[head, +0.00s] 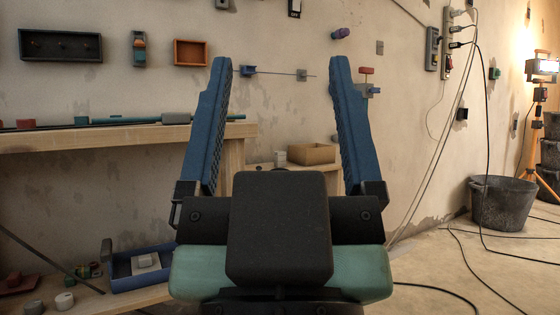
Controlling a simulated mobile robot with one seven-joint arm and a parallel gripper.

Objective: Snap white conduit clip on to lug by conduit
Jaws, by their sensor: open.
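My gripper (281,64) is open and empty in the middle of the head view, its two blue fingers pointing up and away towards the wall. Between the fingertips, farther off, a thin grey conduit (283,74) runs along the wall. A blue fitting (248,71) sits at its left end and a grey block (302,75) near its right; I cannot tell which is the lug. A white piece (146,261) lies in a blue tray (122,281) at lower left, and a white round piece (65,300) lies left of it. I cannot tell which is the clip.
A wooden shelf (110,138) with a teal rod (125,120) stands at left. An open cardboard box (311,153) sits on a lower surface behind my gripper. A black bucket (500,203) and loose cables are at right. Some floor at lower right is clear.

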